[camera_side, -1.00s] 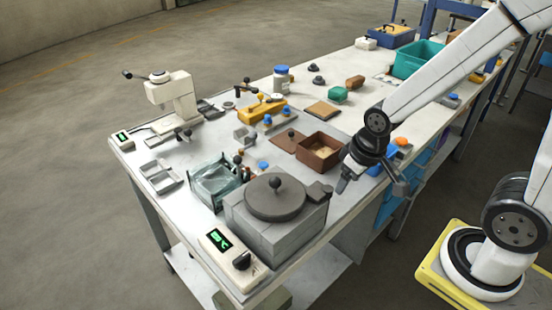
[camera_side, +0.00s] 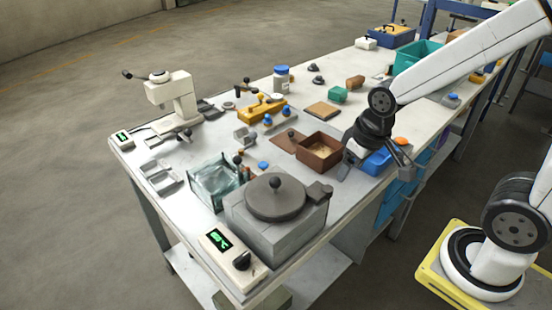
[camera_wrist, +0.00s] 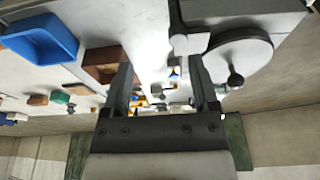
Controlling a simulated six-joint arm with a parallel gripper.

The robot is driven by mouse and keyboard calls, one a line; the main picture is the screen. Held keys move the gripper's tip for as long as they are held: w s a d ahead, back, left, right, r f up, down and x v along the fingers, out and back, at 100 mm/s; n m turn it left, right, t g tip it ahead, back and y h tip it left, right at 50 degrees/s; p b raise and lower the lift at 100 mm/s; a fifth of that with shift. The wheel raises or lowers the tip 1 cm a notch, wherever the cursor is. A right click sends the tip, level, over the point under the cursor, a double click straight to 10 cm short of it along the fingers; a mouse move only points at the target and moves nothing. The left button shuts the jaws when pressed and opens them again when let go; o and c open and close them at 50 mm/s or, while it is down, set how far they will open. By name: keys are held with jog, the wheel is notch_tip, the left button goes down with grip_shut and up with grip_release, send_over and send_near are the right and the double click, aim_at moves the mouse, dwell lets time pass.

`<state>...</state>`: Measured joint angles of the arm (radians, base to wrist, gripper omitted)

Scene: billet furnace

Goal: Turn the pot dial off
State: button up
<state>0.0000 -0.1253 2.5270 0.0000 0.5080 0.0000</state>
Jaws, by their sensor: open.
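The black dial (camera_side: 242,260) sits on a pale control box (camera_side: 225,272) with a lit green display (camera_side: 219,241), at the near corner of the bench in the side view. Its exact pointer angle is too small to tell. Beside it stands the grey block furnace (camera_side: 290,232) with a round lid (camera_side: 275,200); the lid also shows in the wrist view (camera_wrist: 237,58). My gripper (camera_side: 374,165) is open and empty above the bench's right edge, well apart from the dial. Its two fingers show in the wrist view (camera_wrist: 162,85). I cannot make out the dial there.
A brown box (camera_side: 319,157) and a blue tray (camera_side: 376,163) are close to my gripper. A clear glass tank (camera_side: 214,183) stands left of the furnace. A press (camera_side: 173,98) with its own display unit (camera_side: 123,138) is at the far left. The air above the furnace is clear.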

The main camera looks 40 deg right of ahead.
jog(key=shift+g, duration=0.7)
jog(key=w+a, duration=0.2)
jog(key=a, duration=0.2)
jog(key=w+a+r, duration=0.1)
jog(key=w+a, duration=0.1)
jog(key=a, duration=0.1)
jog(key=w+a+r, duration=0.1)
jog(key=w+a, duration=0.1)
jog(key=a, duration=0.2)
jog(key=shift+w+a, duration=0.1)
jog(key=shift+a, duration=0.2)
jog(key=a+g, duration=0.1)
jog(key=a, duration=1.2)
send_over(241, 257)
notch_tip(241, 257, down, 7)
jog(key=shift+f, duration=0.35)
jog(key=shift+f, duration=3.9)
